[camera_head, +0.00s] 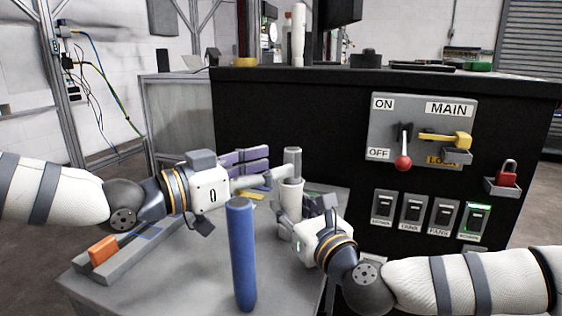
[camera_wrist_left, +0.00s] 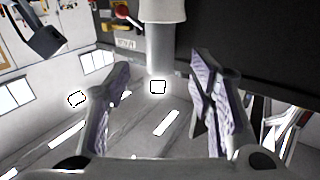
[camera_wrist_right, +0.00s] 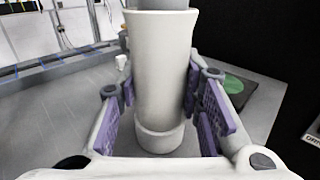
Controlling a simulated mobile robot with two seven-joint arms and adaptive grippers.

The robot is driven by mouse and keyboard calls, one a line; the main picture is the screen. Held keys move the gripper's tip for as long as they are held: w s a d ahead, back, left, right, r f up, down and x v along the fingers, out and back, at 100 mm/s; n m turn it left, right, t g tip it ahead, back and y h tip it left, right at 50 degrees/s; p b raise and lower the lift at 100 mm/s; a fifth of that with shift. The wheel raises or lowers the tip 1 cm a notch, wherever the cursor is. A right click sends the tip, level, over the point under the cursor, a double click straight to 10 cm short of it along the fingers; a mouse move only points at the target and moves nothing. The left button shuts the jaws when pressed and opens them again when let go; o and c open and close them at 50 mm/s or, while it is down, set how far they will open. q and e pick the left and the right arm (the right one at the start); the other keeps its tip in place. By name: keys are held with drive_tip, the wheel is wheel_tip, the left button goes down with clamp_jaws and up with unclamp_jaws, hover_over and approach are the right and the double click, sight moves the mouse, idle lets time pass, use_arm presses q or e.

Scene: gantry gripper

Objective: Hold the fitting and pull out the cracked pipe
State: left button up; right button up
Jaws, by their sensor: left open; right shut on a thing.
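The pale fitting (camera_head: 290,196) stands upright on the table, and a grey pipe (camera_head: 293,165) rises from its top. My right gripper (camera_wrist_right: 163,115) is shut on the fitting, with purple pads on both sides of its lower half. My left gripper (camera_wrist_left: 162,75) is open around the grey pipe, which shows between its fingers with a gap on each side. In the left wrist view the pipe (camera_wrist_left: 159,48) meets the fitting (camera_wrist_left: 155,10) at the top edge. A crack cannot be made out. A blue pipe (camera_head: 242,260) stands upright nearer the front.
A grey table (camera_head: 190,275) carries these things. An orange block (camera_head: 103,250) lies on a grey rail at the left. A black cabinet with a MAIN switch panel (camera_head: 420,132) and several switches rises close behind and right of the fitting.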

sight(293, 149)
use_arm(q)
drive_tip(key=x, duration=0.6)
drive_tip(key=shift+a, duration=0.1)
clamp_jaws()
drive_tip(key=shift+r, duration=1.6)
drive_tip(key=shift+r, duration=1.5)
use_arm(e)
drive_tip(key=shift+f, duration=0.1)
use_arm(q)
drive_tip(key=shift+r, duration=1.45)
